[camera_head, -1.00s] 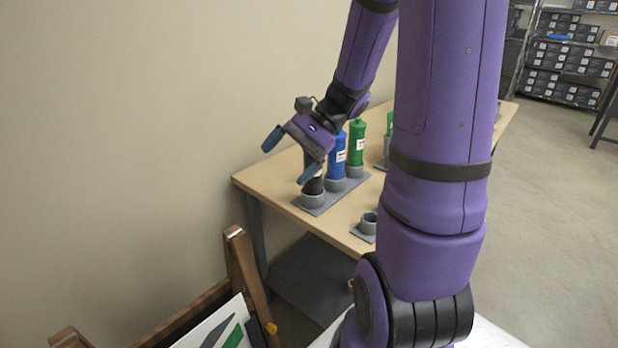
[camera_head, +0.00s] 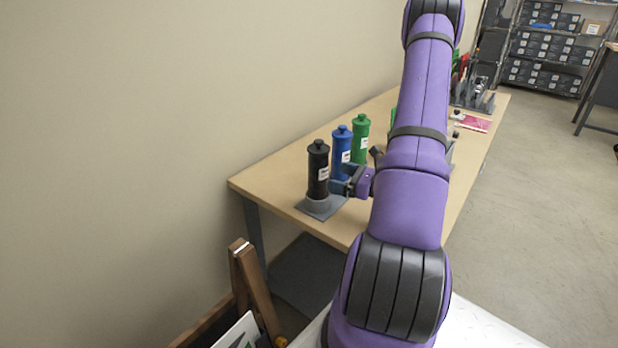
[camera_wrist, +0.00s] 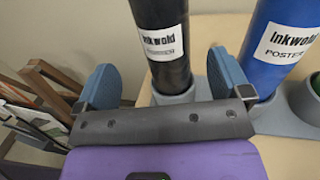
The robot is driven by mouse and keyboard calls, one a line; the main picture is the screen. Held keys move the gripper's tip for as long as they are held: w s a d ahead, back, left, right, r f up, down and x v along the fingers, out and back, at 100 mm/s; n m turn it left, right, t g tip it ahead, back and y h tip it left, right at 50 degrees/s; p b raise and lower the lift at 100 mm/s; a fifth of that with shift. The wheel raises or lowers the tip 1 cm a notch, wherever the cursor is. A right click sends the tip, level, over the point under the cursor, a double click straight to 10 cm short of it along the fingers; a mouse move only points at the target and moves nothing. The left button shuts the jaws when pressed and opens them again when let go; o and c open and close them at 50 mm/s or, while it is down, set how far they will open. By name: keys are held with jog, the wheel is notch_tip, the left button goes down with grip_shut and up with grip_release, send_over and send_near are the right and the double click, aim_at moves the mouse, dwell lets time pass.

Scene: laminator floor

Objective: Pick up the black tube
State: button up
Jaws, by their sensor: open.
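The black tube (camera_head: 318,170) stands upright in a grey ring holder (camera_head: 319,206) at the near left end of the wooden table. In the wrist view the black tube (camera_wrist: 163,42) rises just beyond my gripper, between the lines of its two blue fingers. My gripper (camera_head: 340,186) is open and empty, low beside the tube, on its right in the head view. In the wrist view my gripper (camera_wrist: 160,82) has one finger on each side of the tube's lower part. I cannot tell whether a finger touches it.
A blue tube (camera_head: 341,150) stands close to the right of the black one, and a green tube (camera_head: 361,135) stands beyond it. The right finger is near the blue tube (camera_wrist: 275,50). A wooden frame (camera_head: 250,285) stands on the floor below left.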

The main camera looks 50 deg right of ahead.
aim_at(327, 173)
jog(key=x, duration=0.7)
jog(key=shift+w+d+f, duration=0.2)
jog(key=shift+w+f, duration=0.1)
jog(key=shift+w, duration=0.05)
jog(key=c, duration=1.1)
jog(key=shift+c, duration=0.8)
jog(key=shift+r, duration=0.1)
